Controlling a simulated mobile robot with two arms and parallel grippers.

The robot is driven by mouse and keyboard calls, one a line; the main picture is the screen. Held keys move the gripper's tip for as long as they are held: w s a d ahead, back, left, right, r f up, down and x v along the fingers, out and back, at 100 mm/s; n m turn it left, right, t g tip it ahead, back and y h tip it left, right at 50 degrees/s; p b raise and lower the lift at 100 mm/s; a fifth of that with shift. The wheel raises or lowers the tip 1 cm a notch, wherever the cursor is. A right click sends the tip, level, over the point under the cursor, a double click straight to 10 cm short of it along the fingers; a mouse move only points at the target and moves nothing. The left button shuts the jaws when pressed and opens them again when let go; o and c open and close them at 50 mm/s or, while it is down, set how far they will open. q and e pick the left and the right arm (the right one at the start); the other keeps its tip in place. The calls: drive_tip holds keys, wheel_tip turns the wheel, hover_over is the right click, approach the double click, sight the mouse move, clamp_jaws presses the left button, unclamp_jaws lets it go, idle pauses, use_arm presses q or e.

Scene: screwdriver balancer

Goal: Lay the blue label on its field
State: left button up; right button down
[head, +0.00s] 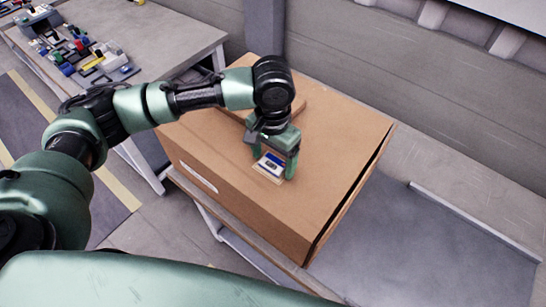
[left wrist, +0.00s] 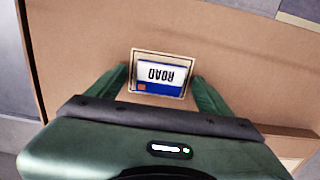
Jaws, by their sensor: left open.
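The blue label (left wrist: 161,76) is a small blue and white piece with the word ROAD, upside down in the left wrist view, and a small orange square. It lies within a light outlined field (left wrist: 186,57) on top of the cardboard box (head: 330,140). It also shows in the head view (head: 272,162). My left gripper (head: 274,172) points down at it from above. Its fingers are apart, one on either side of the label, and it holds nothing. Whether a finger touches the label I cannot tell. My right gripper is not in view.
A smaller flat cardboard piece (head: 296,104) lies on the box behind my left gripper. A grey table (head: 180,45) at the upper left holds several small coloured items. The box top to the right is clear.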

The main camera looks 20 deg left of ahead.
use_arm(q)
drive_tip(key=shift+r, duration=0.15)
wheel_tip(320, 180, up, 8)
drive_tip(key=shift+f+b, duration=0.2)
drive_tip(key=shift+b, duration=0.55)
